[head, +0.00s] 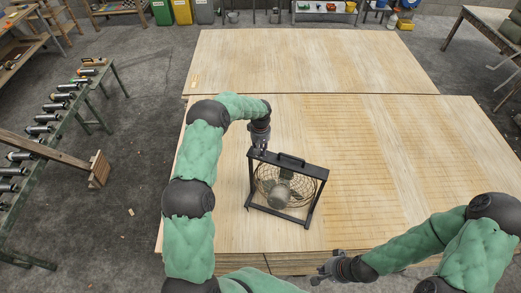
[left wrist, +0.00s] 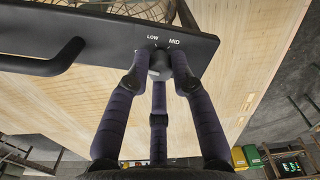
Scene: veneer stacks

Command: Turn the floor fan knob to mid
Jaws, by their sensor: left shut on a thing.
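The floor fan (head: 284,190) stands on the veneer stack, a black square frame around a round wire cage with a handle on its top bar. Its knob (left wrist: 158,62) is on the top panel (left wrist: 105,40), below the printed words LOW and MID. My left gripper (head: 262,148) is at the fan's top left corner; in the left wrist view its dark ribbed fingers (left wrist: 158,70) are shut around the knob. The fingers partly cover the knob, and I cannot tell where it points. My right gripper (head: 322,271) is near the front edge of the stack, away from the fan; its jaw state is unclear.
The fan's handle (head: 291,159) rises from the top bar beside the knob. Wide veneer stacks (head: 420,150) leave free room right of and behind the fan. A green bench with several cylinders (head: 58,106) stands at the left; coloured bins (head: 182,12) stand at the back.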

